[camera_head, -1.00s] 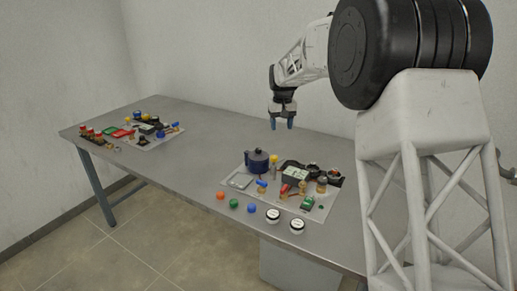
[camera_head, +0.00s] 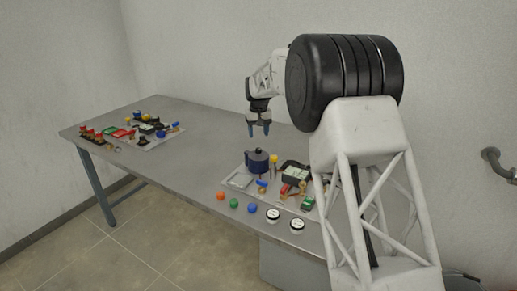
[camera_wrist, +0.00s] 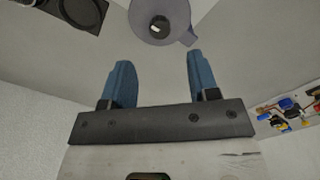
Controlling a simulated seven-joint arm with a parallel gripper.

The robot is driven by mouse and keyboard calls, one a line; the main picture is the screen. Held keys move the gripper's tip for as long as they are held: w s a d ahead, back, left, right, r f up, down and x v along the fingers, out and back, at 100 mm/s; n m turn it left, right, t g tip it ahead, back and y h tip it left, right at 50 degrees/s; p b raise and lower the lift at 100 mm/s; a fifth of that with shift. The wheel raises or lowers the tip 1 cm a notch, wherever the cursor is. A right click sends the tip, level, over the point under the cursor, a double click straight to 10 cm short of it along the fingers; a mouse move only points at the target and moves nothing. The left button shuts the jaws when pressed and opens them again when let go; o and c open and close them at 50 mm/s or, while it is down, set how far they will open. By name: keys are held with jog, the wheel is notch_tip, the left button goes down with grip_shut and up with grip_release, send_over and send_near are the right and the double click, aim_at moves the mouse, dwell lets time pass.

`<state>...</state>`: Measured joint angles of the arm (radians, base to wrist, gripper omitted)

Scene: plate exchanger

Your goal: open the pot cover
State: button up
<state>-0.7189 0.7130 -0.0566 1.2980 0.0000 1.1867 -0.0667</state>
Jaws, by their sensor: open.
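A dark blue pot (camera_head: 257,164) with a cover and a small knob (camera_head: 258,151) on top stands upright at the back left corner of the near board on the table. My gripper (camera_head: 259,134) is open and empty, above and slightly behind the pot, with its blue fingers pointing down. In the wrist view the pot's cover (camera_wrist: 143,27) shows at the top edge, seen from above, with its dark round knob (camera_wrist: 159,24) near the centre. The two blue fingers (camera_wrist: 156,78) are spread apart below it, not touching it. The cover appears seated on the pot.
The near board (camera_head: 236,181) also holds a black device (camera_head: 295,170), valves and small parts close to the pot. Coloured balls (camera_head: 234,203) and two round gauges (camera_head: 273,215) lie along the front edge. A second cluttered board (camera_head: 150,142) lies far left. Bare table (camera_head: 190,145) lies between them.

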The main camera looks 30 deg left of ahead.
aim_at(258, 149)
jog(key=shift+f, duration=3.85)
grip_shut()
